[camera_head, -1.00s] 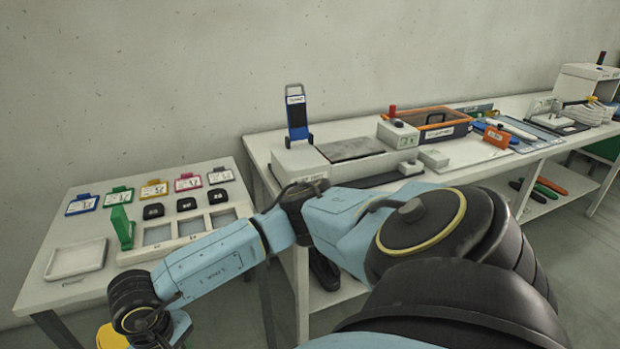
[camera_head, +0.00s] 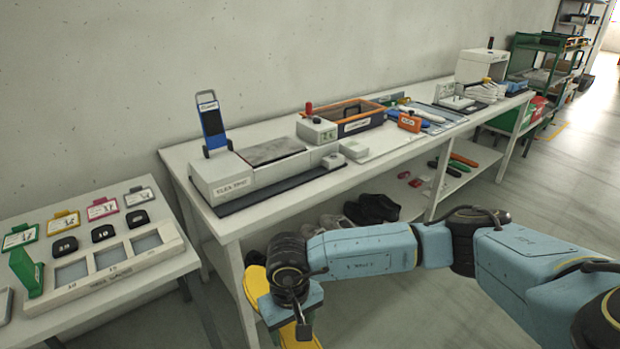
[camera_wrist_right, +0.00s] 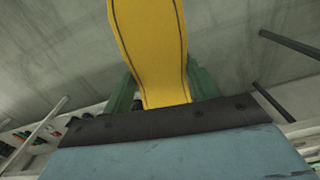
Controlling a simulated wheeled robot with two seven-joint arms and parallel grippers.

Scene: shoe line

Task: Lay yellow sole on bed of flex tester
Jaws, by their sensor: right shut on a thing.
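The yellow sole (camera_head: 253,297) hangs in front of the bench's left end, held by my right gripper (camera_head: 303,328), whose jaws are partly hidden in the head view. In the right wrist view the sole (camera_wrist_right: 155,50) has a dark line along its edges and sits between the green fingers (camera_wrist_right: 162,88). The flex tester (camera_head: 225,178) stands on the bench's left end, with a white body and a dark grey bed (camera_head: 270,151) on top. The sole is apart from the bed, lower and nearer to me. My left gripper is out of view.
A blue clamp-like stand (camera_head: 212,122) rises at the tester's back left. A white block (camera_head: 317,130) with a red knob and an orange-edged bin (camera_head: 360,121) stand to its right. A lower table (camera_head: 140,285) with trays is at left. Shoes (camera_head: 372,208) lie on the shelf below.

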